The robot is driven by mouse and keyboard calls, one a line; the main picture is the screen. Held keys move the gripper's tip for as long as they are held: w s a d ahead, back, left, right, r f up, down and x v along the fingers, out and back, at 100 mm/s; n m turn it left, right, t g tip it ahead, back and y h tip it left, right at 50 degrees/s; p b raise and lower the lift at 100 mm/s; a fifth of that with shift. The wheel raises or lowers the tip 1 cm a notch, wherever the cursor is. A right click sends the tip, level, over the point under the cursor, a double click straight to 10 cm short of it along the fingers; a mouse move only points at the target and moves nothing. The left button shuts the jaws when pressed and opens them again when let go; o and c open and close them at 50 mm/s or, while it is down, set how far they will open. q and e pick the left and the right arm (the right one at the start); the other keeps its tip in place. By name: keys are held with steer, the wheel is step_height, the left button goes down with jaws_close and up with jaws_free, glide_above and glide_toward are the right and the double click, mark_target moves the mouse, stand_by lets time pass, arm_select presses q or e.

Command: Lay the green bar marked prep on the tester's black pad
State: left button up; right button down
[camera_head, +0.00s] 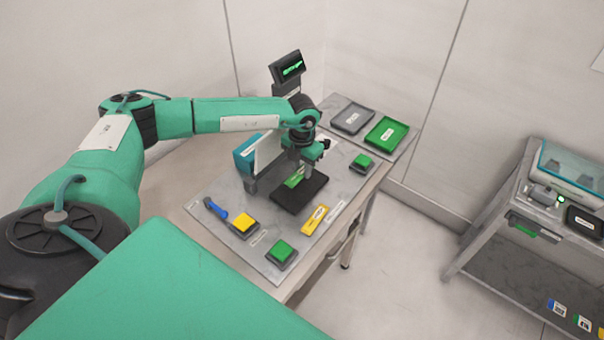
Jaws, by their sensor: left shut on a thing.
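The green bar (292,182) is at the back-left part of the black pad (289,199) on the worktable. My left gripper (303,174) comes down from above and is shut on the bar. The gripper hides part of the bar, and its marking is too small to read. I cannot tell whether the bar touches the pad or is just above it. My right gripper is not in view.
A yellow bar (315,219) lies right of the pad. Green-topped blocks (281,251) (362,162), a yellow-topped block (242,224) and a blue-handled tool (215,209) lie around it. A teal and white unit (246,154) stands behind left. Grey (353,118) and green (386,133) trays sit further back.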

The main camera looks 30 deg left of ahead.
mark_target(302, 184)
arm_select(q)
steer(key=shift+f, duration=0.35)
step_height(302, 184, down, 4)
steer(key=shift+r+p, duration=0.15)
steer(key=shift+p, duration=0.35)
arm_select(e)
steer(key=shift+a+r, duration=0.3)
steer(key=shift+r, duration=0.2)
arm_select(q)
steer(key=shift+f+b, duration=0.25)
steer(key=shift+b, duration=0.05)
steer(key=o, duration=1)
steer(key=shift+s+r, duration=0.1)
steer(key=shift+c, duration=0.2)
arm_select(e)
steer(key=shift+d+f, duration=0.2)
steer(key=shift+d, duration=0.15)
arm_select(q)
steer(key=shift+r, duration=0.1)
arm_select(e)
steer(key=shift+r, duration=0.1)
